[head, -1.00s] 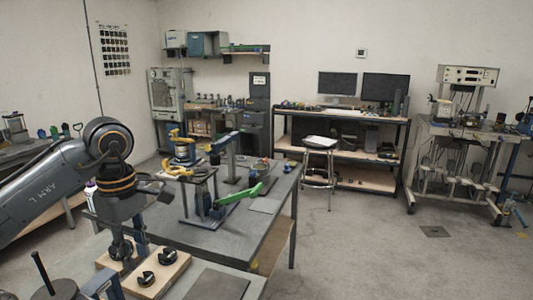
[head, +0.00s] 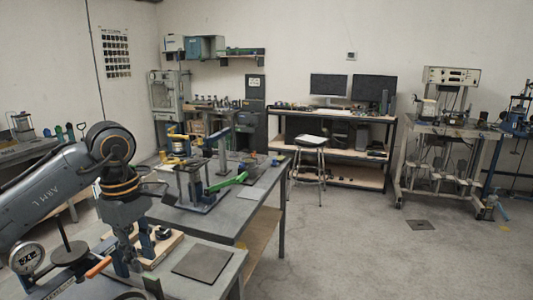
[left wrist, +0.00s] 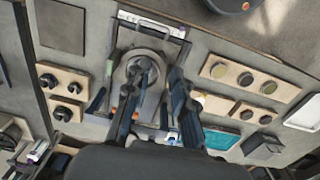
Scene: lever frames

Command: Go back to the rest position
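My left arm (head: 50,190) comes in from the left in the head view. Its gripper (head: 135,262) points down over the near bench, by a wooden block with black knobs (head: 163,235). The two fingers are apart with nothing visible between them. In the left wrist view the gripper (left wrist: 153,112) also shows spread fingers, above a round grey fixture (left wrist: 147,58) on the bench. How high the fingertips are above it is hard to tell. My right gripper is not in view.
The near bench holds a dial gauge (head: 26,258), an orange-handled lever (head: 98,267) and a dark square mat (head: 203,263). A stand with a green lever (head: 228,181) is on the table behind.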

